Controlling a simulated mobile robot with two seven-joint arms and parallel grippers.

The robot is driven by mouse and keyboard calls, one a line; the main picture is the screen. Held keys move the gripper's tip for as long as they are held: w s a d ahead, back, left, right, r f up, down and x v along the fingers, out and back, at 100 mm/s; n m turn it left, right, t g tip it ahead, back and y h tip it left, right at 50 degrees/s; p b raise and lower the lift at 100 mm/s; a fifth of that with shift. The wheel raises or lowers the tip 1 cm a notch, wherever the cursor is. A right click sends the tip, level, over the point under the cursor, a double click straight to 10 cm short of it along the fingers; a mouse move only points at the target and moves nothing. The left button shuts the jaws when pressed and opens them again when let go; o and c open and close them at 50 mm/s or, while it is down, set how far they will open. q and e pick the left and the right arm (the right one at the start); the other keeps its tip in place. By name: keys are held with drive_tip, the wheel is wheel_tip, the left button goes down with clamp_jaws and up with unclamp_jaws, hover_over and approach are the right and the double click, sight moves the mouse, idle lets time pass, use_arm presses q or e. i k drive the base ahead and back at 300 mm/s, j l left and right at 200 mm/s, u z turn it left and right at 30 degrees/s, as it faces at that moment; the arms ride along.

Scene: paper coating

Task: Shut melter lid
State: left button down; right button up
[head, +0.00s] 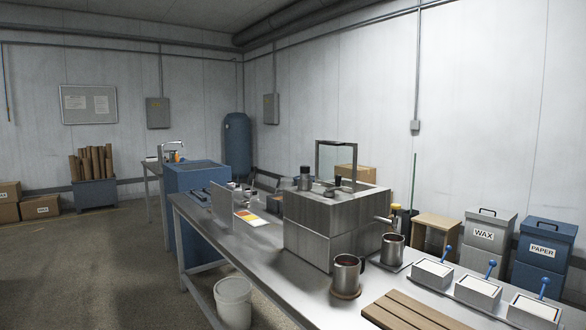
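The melter appears to be the grey metal box (310,240) standing on the long steel bench. A thin dark-edged panel, which looks like its lid (343,143), stands upright at the back of the box's top, so the lid looks open. Small dark fittings (305,176) sit on top of the box. A tap with a yellow part (395,208) sticks out from its right side. The inside of the melter cannot be made out. Neither of my grippers is in view.
Two metal mugs (346,270) stand on the bench just in front and right of the melter. A slatted wooden rack (412,312) and several trays with blue handles (478,291) lie further right. A white bucket (233,303) is on the floor.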

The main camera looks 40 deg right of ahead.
sight(354, 145)
drive_tip(key=i+z, duration=0.25)
drive_tip(key=i, duration=1.05)
drive_tip(key=i+u, duration=0.2)
drive_tip(key=i, duration=1.1)
drive_tip(key=i+z, duration=0.3)
drive_tip(key=i+j+z, duration=0.2)
drive_tip(key=i+z, duration=0.15)
drive_tip(key=z, duration=1.4)
